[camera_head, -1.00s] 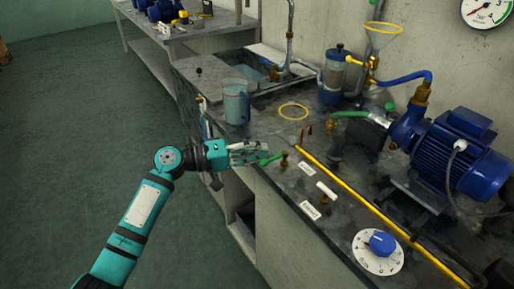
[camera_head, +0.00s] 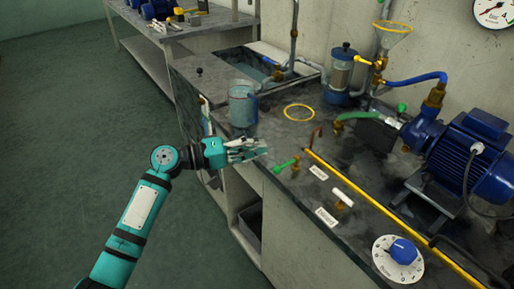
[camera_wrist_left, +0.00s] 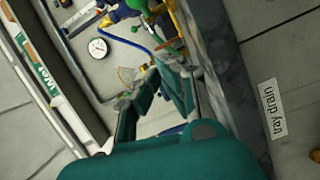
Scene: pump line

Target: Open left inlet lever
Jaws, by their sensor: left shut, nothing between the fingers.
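A green-handled lever (camera_head: 284,167) sits on a small brass valve at the front edge of the bench, its handle pointing left toward that edge. I cannot read whether it is the left inlet lever. My left gripper (camera_head: 262,147) is shut and empty, just up and left of the green handle, with a small gap seeming to show between them. In the left wrist view the fingers (camera_wrist_left: 165,88) point at the bench. A white-handled lever (camera_head: 343,197) on a brass fitting stands farther right. My right gripper is not in view.
A translucent blue jug (camera_head: 242,104) stands close behind my left gripper. A yellow rail (camera_head: 380,218) runs along the bench, with a blue dial knob (camera_head: 403,251) in front. The blue pump motor (camera_head: 478,155) stands at right. A "tray drain" label (camera_wrist_left: 272,108) shows in the wrist view.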

